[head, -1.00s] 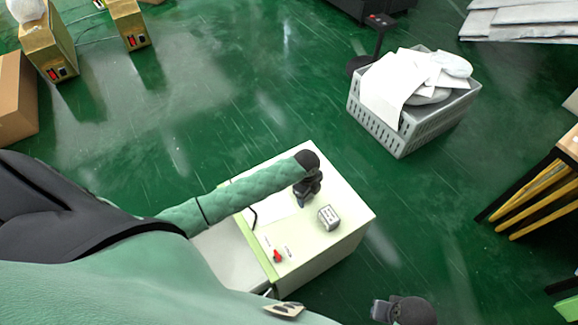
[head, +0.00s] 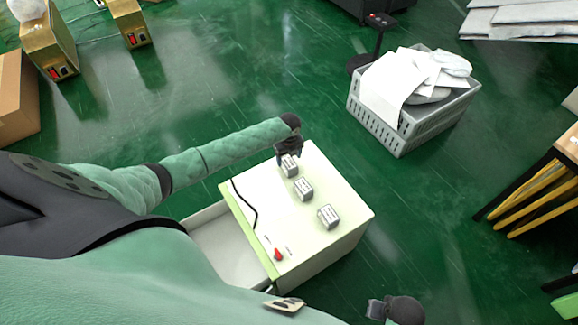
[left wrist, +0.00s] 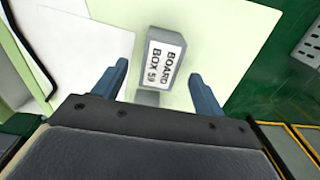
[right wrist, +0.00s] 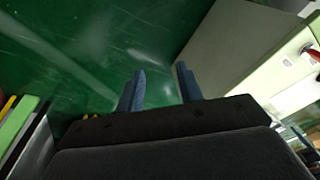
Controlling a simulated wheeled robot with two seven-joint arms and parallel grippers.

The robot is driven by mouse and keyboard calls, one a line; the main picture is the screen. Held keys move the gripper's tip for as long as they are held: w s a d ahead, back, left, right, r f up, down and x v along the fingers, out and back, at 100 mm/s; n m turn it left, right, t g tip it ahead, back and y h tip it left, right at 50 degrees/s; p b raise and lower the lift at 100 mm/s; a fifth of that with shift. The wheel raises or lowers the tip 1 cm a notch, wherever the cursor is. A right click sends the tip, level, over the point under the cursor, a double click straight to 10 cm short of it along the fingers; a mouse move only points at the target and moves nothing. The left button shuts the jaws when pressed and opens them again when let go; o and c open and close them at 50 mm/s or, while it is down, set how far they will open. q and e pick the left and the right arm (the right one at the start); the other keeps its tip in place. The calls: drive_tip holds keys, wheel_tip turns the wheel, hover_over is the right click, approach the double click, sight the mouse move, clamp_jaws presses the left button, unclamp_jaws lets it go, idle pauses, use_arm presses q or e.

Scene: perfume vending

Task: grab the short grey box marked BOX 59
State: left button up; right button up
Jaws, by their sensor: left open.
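A short grey box with a white label reading BOARD BOX 59 (left wrist: 166,57) lies on a pale cabinet top in the left wrist view, ahead of my left gripper (left wrist: 160,88). That gripper's fingers are apart and empty. A small grey piece shows just below the box; I cannot tell what it is. In the head view, three grey boxes stand in a slanting row on the cabinet (head: 262,195). My left gripper (head: 289,153) is at the farthest one. My right gripper (right wrist: 160,85) is open and empty, away from the boxes.
A red switch (head: 278,254) and a black cable (head: 246,205) are on the cabinet top. An open pale drawer (head: 215,240) is at its left. A grey crate (head: 402,135) with white items stands on the green floor. A wooden rack (head: 535,190) is at right.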

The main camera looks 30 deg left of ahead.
sight(289, 162)
use_arm(q)
wheel_tip(289, 162, down, 4)
drive_tip(key=shift+r+p, duration=0.25)
drive_tip(key=shift+p, duration=0.35)
drive_tip(key=shift+f, duration=0.5)
drive_tip(key=c, duration=1.1)
use_arm(e)
wheel_tip(289, 162, down, 6)
drive_tip(key=shift+s+d, duration=0.15)
drive_tip(key=shift+s, duration=0.1)
use_arm(q)
drive_tip(key=shift+r, duration=0.1)
drive_tip(key=shift+c, duration=0.2)
use_arm(e)
drive_tip(key=shift+f, duration=0.1)
